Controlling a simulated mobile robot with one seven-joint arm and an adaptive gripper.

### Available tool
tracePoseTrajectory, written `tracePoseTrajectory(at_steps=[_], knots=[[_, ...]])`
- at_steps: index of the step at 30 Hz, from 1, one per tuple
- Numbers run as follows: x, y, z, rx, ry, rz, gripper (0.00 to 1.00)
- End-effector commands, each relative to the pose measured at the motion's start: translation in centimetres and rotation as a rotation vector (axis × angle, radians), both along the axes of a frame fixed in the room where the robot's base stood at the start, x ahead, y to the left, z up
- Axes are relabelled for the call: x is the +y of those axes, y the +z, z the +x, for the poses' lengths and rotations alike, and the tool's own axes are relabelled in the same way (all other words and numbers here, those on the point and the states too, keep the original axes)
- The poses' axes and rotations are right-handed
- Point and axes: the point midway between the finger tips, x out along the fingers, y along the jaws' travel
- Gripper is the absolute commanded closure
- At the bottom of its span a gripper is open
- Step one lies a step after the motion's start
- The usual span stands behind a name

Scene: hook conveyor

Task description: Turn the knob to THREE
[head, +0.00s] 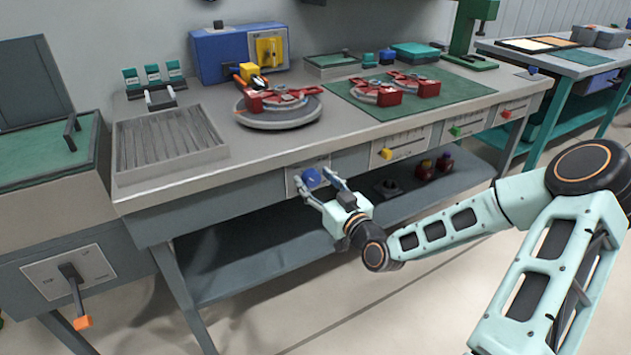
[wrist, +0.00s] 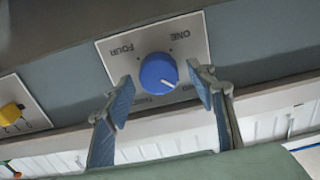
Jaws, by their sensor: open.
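The blue round knob (wrist: 158,73) sits on a pale plate (wrist: 112,46) on the bench front. In the wrist view the lettering is upside down: FOUR is upper left and ONE upper right. Two lower labels are partly hidden or too blurred to read surely. The knob's white pointer line points to the lower right in that view. My gripper (wrist: 160,92) is open, with one fingertip on each side of the knob and gaps showing between. In the head view my gripper (head: 316,184) is in front of the knob (head: 312,178).
A yellow knob (head: 386,153), a green one (head: 455,131) and a red one (head: 506,114) sit further right on the bench front. The bench edge overhangs above the blue knob. A lower shelf (head: 270,255) lies beneath. An orange-tipped lever (head: 76,295) is at left.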

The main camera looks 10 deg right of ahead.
Motion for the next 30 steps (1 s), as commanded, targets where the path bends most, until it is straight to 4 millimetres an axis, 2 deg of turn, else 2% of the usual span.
tracePoseTrajectory(at_steps=[1, 12, 23, 30], knots=[[-0.01, 0.00, -0.02, 0.000, 0.000, 0.000, 0.52], [0.00, -0.01, -0.04, 0.000, 0.000, 0.000, 0.91], [-0.04, 0.05, -0.04, 0.021, 0.000, 0.064, 0.91], [-0.12, 0.06, -0.04, 0.074, 0.001, 0.223, 0.91]])
